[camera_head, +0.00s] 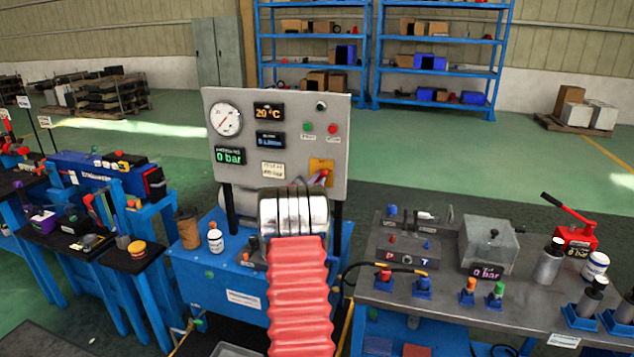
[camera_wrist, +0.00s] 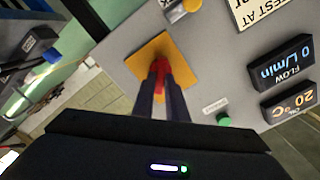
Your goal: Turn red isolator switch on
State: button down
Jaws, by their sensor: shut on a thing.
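The red isolator switch (camera_wrist: 160,67) sits on a yellow square plate on the grey control panel. In the wrist view my gripper (camera_wrist: 161,78) has its two dark fingers closed around the red handle. In the head view the yellow plate (camera_head: 321,165) is at the panel's lower right, and a bit of the red handle (camera_head: 324,173) shows there. My arm, with its red ribbed sleeve and metal wrist, reaches up in front of the panel and hides my fingers for the most part. The exact angle of the handle is hard to tell.
The grey panel (camera_head: 283,120) carries a round gauge, several displays, and green and red buttons. A green button (camera_wrist: 223,119) is close to my fingers in the wrist view. A bench (camera_head: 450,300) with fittings stands to the right. A bottle (camera_head: 215,238) stands left of my arm.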

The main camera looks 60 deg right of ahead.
jog(key=m, duration=0.4)
jog(key=shift+s+d+f+m, duration=0.1)
jog(key=shift+s+m, duration=0.2)
jog(key=shift+m, duration=0.1)
jog(key=m, duration=0.4)
jog(key=shift+s+f+m, duration=0.15)
jog(key=shift+f+m, duration=0.1)
jog(key=shift+m, duration=0.15)
jog(key=c, duration=1.8)
grip_release()
jog(key=shift+o, duration=0.2)
jog(key=shift+w, duration=0.2)
jog(key=s+a, duration=0.2)
jog(key=a, duration=1.1)
jog(key=shift+a, duration=0.35)
jog(key=shift+s, duration=0.1)
